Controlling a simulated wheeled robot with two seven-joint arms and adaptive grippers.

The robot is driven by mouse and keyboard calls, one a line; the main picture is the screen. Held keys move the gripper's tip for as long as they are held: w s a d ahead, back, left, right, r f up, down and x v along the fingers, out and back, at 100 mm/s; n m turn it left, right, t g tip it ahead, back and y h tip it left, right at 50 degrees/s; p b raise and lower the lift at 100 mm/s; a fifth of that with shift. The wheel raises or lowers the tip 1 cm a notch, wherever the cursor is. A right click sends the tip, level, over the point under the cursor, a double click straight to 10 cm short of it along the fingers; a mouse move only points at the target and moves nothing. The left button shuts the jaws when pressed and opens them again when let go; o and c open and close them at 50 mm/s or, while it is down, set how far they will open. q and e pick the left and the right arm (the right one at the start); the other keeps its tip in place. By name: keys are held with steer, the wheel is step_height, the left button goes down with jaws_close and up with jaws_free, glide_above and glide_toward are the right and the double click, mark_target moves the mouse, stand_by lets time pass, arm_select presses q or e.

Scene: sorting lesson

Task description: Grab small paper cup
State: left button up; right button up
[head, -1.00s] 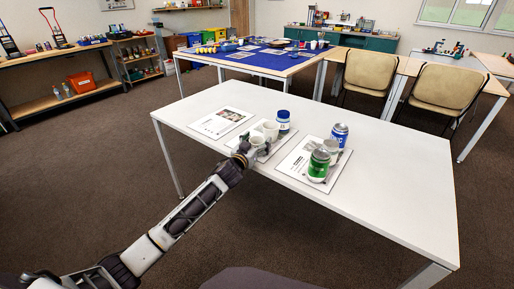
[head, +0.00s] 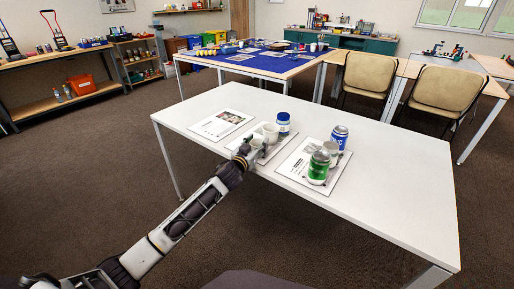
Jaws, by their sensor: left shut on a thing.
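My left gripper (head: 250,151) reaches in from the left and is shut on a small white paper cup (head: 256,146) at the front edge of the middle printed sheet. The gripper hides part of the cup, and I cannot tell whether the cup touches the sheet. A second white cup (head: 271,132) stands just behind it, beside a white jar with a blue lid (head: 283,123). My right gripper does not show.
On the white table (head: 380,210), the right sheet (head: 290,168) holds a green can (head: 318,168), a blue can (head: 340,135) and a greyish cup between them. The left sheet (head: 221,124) is bare. The table's right part is clear.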

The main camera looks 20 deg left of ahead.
arm_select(q)
steer(key=shift+r, duration=0.5)
step_height(320, 180, up, 9)
steer(key=p, duration=0.3)
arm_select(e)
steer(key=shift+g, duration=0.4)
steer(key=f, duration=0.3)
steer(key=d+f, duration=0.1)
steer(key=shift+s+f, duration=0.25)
